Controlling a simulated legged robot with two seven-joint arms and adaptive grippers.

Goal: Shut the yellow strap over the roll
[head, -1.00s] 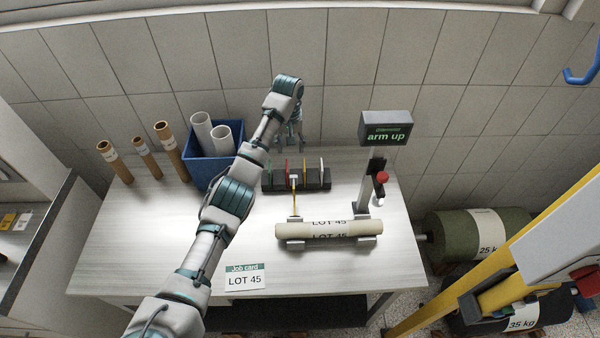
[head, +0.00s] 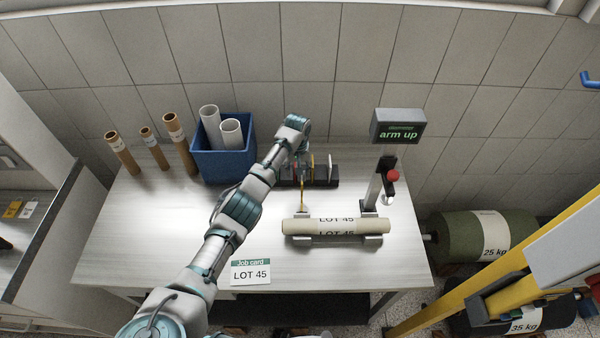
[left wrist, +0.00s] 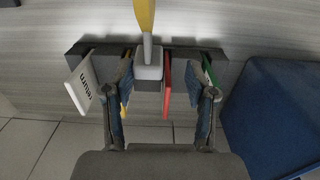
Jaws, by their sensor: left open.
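A cream roll (head: 336,227) marked LOT 45 lies across the cradle (head: 372,239) on the bench. The yellow strap (head: 302,204) runs back from the cradle's left end, away from the roll, toward a dark rack of coloured tabs (head: 325,177). In the left wrist view the strap (left wrist: 145,14) ends in a pale grey block (left wrist: 149,66) at the rack (left wrist: 185,61). My left gripper (left wrist: 164,100) is open, its fingers either side of that block and a red tab (left wrist: 167,85); contact is unclear. In the head view my arm partly hides the rack. My right gripper is out of view.
A post with a screen reading "arm up" (head: 398,126) and a red knob (head: 393,175) stands behind the roll's right end. A blue bin (head: 224,165) with tubes stands left of the rack. A job card (head: 250,272) lies at the front edge.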

